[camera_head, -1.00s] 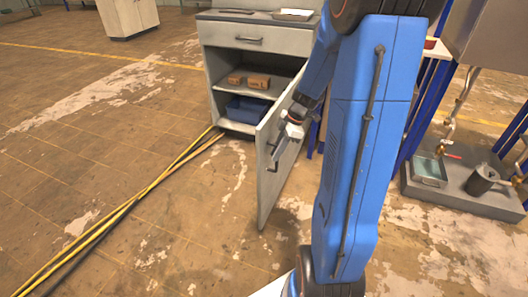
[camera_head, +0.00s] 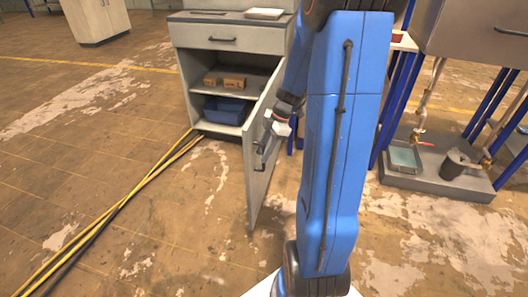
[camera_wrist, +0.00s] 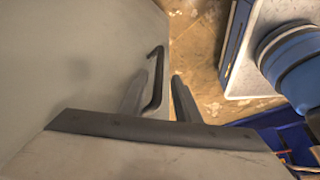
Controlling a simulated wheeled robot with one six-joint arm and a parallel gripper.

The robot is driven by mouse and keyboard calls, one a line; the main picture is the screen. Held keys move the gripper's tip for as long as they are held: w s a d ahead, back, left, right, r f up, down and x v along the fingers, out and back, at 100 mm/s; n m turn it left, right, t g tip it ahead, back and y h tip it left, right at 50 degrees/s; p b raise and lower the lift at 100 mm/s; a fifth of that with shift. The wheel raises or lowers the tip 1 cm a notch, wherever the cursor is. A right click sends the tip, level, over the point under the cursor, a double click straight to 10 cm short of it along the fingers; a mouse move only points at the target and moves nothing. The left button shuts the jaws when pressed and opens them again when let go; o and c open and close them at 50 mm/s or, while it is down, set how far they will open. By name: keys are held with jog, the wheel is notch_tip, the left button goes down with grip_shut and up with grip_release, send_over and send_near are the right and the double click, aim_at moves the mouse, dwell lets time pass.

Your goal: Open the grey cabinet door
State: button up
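The grey cabinet (camera_head: 228,58) stands at the top middle of the head view. Its door (camera_head: 257,190) is swung well out, and the inside shows. The door's dark handle (camera_head: 259,164) is on the door's face; in the wrist view the handle (camera_wrist: 157,70) stands out from the pale door face (camera_wrist: 70,60). My gripper (camera_head: 266,143) is at the handle, partly hidden by my blue arm. In the wrist view my gripper (camera_wrist: 157,97) has its two fingers apart, one each side of the handle, with a visible gap on the right. I cannot tell whether a finger touches it.
Inside the cabinet are small brown boxes (camera_head: 233,83) on a shelf and a blue bin (camera_head: 225,110) below. Yellow and black cables (camera_head: 120,212) run along the floor on the left. A grey bench base (camera_head: 440,178) stands at right.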

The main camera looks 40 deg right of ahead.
jog(key=v, duration=1.7)
jog(key=shift+r, duration=0.15)
jog(key=s+a+r+m+t+h, duration=0.1)
jog(key=s+a+m+t+h, duration=0.2)
jog(key=s+a+m, duration=1.1)
jog(key=s+a+h, duration=0.1)
jog(key=s+a, duration=0.4)
jog(key=a, duration=0.3)
jog(key=shift+a+r+m+t, duration=0.15)
jog(key=shift+a+m+t, duration=0.1)
jog(key=shift+m+t, duration=0.05)
